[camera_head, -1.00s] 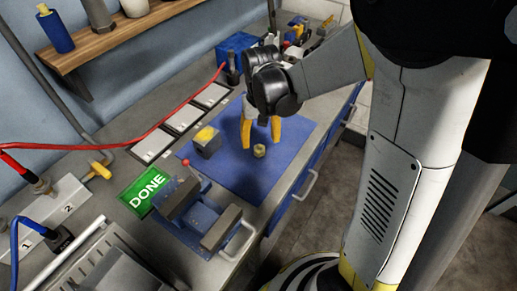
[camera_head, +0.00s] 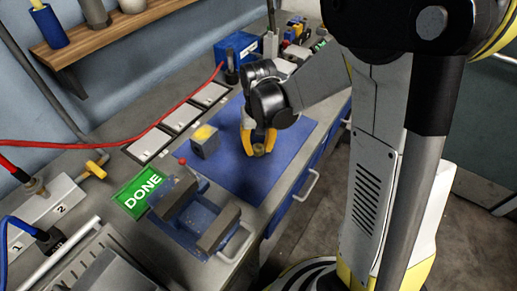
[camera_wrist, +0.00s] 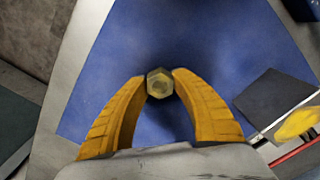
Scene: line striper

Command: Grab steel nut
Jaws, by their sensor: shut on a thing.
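The steel nut (camera_wrist: 160,83) is a small hexagonal piece with a dull yellowish tint, between my fingertips over the blue mat (camera_wrist: 210,40). In the head view the nut (camera_head: 258,149) is partly hidden by my fingers. My gripper (camera_head: 258,147) points down with its two yellow fingers around the nut. In the wrist view my gripper (camera_wrist: 160,84) has both fingertips against the nut's sides. The nut is at or very near the mat surface; I cannot tell if it touches.
A vise (camera_head: 205,215) with a red-knobbed lever and a green DONE sign (camera_head: 142,192) are nearer. A red cable (camera_head: 150,130) crosses the bench. A blue box (camera_head: 237,50) stands behind. The mat around the nut is clear.

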